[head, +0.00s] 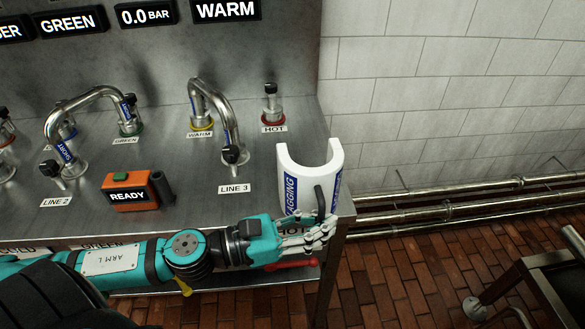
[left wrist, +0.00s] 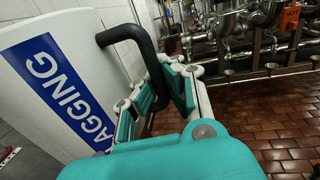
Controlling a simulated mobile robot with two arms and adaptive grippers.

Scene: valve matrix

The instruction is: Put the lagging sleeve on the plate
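The lagging sleeve (head: 337,152) is a white, upright half-round shell with blue LAGGING labels and a black handle. It is at the right front corner of the steel bench; I cannot tell whether its base touches the top. My left gripper (head: 322,232) is at the handle, low on the sleeve's front. In the left wrist view the sleeve (left wrist: 40,35) fills the left side, and the fingers of my left gripper (left wrist: 155,92) close around the lower part of the handle (left wrist: 128,32). I cannot make out the plate for certain. My right gripper is not in view.
The steel bench (head: 225,160) carries a HOT stub (head: 271,105), the LINE 3 hose (head: 215,95), the LINE 2 hose (head: 85,100) and an orange READY box (head: 130,190). Pipes (head: 450,208) run along the wall. A dark metal frame (head: 545,285) stands at the lower right.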

